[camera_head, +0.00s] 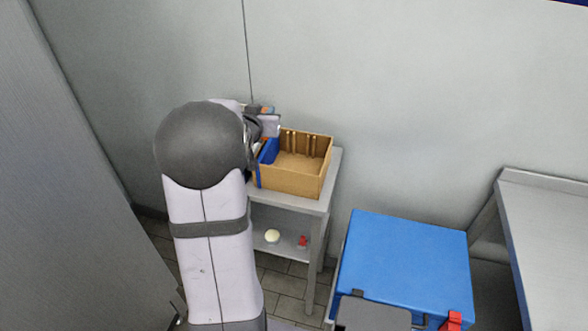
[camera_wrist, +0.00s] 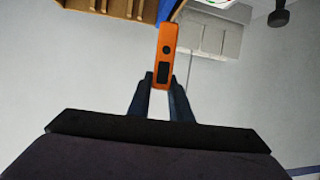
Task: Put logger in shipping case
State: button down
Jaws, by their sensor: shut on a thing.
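An orange logger (camera_wrist: 166,45) with a dark screen and a dark round button shows in the wrist view. My gripper (camera_wrist: 158,84) is shut on its lower end and holds it in front of the fingers. In the head view my gripper is mostly hidden behind my arm, at the left of an open cardboard box; I cannot make out the logger there for sure. A large blue case (camera_head: 402,258) with a flat blue top and a red latch (camera_head: 453,320) stands at the lower right. Its top looks closed.
The cardboard box (camera_head: 300,182) stands on a grey metal stand (camera_head: 333,168) and has upright dividers and a blue piece (camera_head: 269,151) at its left side. A pale round thing (camera_head: 272,236) and a red thing (camera_head: 303,241) lie on the lower shelf. A metal table (camera_head: 550,235) is at right.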

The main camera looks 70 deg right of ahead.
jog(key=s+f+m+g+p, duration=0.1)
jog(key=s+f+m+g, duration=0.1)
jog(key=s, duration=0.7)
jog(key=shift+w+f+p, duration=0.15)
jog(key=shift+f+p, duration=0.2)
jog(key=shift+f, duration=2.2)
jog(key=shift+w+f+p, duration=0.1)
jog(key=shift+f+p, duration=0.2)
jog(key=shift+f, duration=2.2)
jog(key=shift+f, duration=0.15)
jog(key=c, duration=1.6)
grip_release()
jog(key=shift+a, duration=0.15)
jog(key=b+v, duration=0.2)
jog(key=v, duration=1)
jog(key=shift+b, duration=0.4)
